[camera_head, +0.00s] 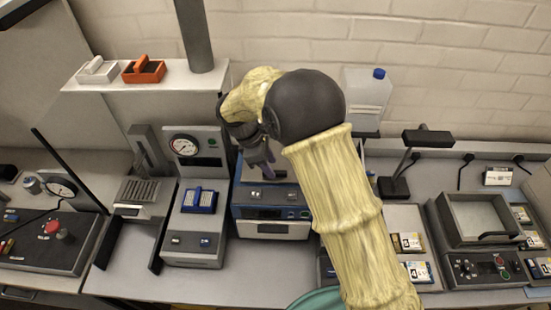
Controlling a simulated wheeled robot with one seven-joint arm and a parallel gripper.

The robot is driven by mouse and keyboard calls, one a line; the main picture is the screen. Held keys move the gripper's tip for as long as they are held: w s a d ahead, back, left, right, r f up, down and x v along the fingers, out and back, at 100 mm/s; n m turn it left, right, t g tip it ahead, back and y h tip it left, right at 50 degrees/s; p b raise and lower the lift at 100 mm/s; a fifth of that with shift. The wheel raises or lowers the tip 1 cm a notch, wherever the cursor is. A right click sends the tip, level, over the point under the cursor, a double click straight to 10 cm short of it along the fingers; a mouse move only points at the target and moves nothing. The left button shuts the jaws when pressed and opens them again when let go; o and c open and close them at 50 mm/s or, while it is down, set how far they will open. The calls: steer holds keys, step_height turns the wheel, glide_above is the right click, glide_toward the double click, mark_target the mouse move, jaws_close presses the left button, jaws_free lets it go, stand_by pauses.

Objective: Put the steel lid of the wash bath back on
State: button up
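My gripper (264,168) is small in view, below the dark wrist joint, and points down over the blue-and-grey bench unit (270,203) in the middle. My arm covers the right part of this unit and much of its top. I cannot tell whether the fingers are open, or whether they hold anything. Another grey unit at the right (478,222) has a square pale basin-like top with a dark handle at its front. I cannot tell which unit is the wash bath. I cannot make out a separate steel lid with certainty.
A blue-capped container (367,97) stands behind my arm. A black lamp (395,185) stands right.

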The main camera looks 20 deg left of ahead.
steer(key=shift+p+x, duration=0.5)
steer(key=shift+x, duration=1)
steer(key=shift+a, duration=0.1)
jaws_close()
